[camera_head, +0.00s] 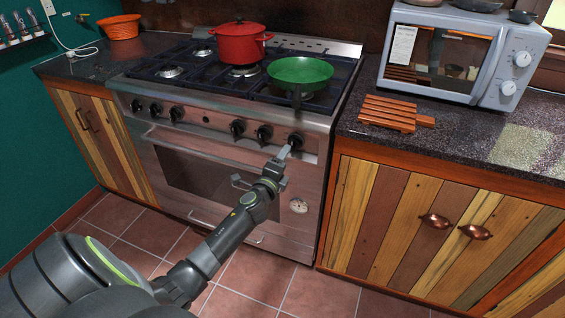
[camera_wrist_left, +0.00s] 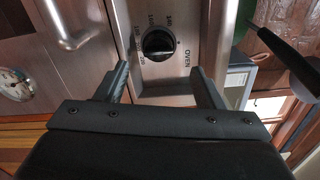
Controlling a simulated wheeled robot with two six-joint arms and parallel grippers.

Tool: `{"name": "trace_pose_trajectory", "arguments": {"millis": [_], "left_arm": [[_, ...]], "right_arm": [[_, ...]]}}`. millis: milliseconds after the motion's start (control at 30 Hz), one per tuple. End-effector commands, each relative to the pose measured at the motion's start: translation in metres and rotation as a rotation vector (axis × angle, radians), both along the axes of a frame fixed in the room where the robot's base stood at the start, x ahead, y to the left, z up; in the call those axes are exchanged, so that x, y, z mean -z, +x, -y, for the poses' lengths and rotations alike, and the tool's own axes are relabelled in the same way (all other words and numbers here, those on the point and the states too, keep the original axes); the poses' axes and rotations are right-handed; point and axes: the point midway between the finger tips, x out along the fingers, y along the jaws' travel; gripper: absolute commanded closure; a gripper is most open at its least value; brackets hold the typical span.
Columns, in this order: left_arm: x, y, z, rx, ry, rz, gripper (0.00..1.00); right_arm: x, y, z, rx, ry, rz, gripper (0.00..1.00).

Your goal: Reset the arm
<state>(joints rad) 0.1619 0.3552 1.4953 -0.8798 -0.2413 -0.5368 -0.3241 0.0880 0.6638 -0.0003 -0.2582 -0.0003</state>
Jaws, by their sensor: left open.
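My left gripper (camera_head: 283,155) is in front of the stove's control panel, close to the rightmost black knob (camera_head: 296,140). In the left wrist view the gripper (camera_wrist_left: 162,82) is open, with its two fingers apart and nothing between them. The black oven knob (camera_wrist_left: 158,45) lies just beyond the fingertips, in line with the gap, and the fingers do not touch it. The word OVEN shows beside it. My left arm reaches in from the lower left of the head view. My right gripper is not in view.
The stove (camera_head: 200,118) carries a red pot (camera_head: 240,44) and a green pan (camera_head: 300,70), whose dark handle points forward over the front edge. A wooden trivet (camera_head: 392,112) and a microwave (camera_head: 450,55) sit on the right counter. The floor (camera_head: 250,290) ahead looks clear.

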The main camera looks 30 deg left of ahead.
Motion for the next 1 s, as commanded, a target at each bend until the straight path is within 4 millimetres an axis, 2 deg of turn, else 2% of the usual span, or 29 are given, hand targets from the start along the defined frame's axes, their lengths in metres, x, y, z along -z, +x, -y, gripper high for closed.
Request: {"name": "trace_pose_trajectory", "arguments": {"millis": [233,367,433,467,567,667,700,767,800,867,967,1000], "left_arm": [[0.000,0.000,0.000,0.000,0.000,0.001,0.38],[0.000,0.000,0.000,0.000,0.000,0.001,0.38],[0.017,-0.005,-0.002,-0.009,-0.041,-0.033,0.38],[0.029,-0.009,-0.004,-0.015,-0.069,-0.054,0.38],[0.082,-0.031,-0.008,-0.051,-0.206,-0.150,0.38],[0.149,-0.067,-0.010,-0.115,-0.384,-0.265,0.38],[0.175,-0.085,-0.010,-0.147,-0.454,-0.309,0.38],[0.212,-0.113,-0.008,-0.200,-0.559,-0.371,0.38],[0.235,-0.134,-0.007,-0.239,-0.626,-0.412,0.38],[0.267,-0.167,-0.002,-0.302,-0.725,-0.467,0.38],[0.315,-0.227,0.007,-0.421,-0.879,-0.552,0.38],[0.332,-0.253,0.012,-0.474,-0.938,-0.583,0.38]], "right_arm": [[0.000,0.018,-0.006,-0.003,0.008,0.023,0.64],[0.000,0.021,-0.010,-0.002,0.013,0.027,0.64],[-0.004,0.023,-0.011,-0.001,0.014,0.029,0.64],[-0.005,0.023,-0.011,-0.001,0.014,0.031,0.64],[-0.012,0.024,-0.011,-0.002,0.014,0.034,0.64],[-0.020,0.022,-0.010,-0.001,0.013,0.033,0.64],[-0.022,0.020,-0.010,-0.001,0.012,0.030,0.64],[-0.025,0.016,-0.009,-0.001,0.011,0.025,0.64],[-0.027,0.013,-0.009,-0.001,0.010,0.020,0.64],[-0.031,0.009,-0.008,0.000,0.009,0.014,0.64],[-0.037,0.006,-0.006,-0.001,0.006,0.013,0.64],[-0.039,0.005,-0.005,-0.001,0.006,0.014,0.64]]}}
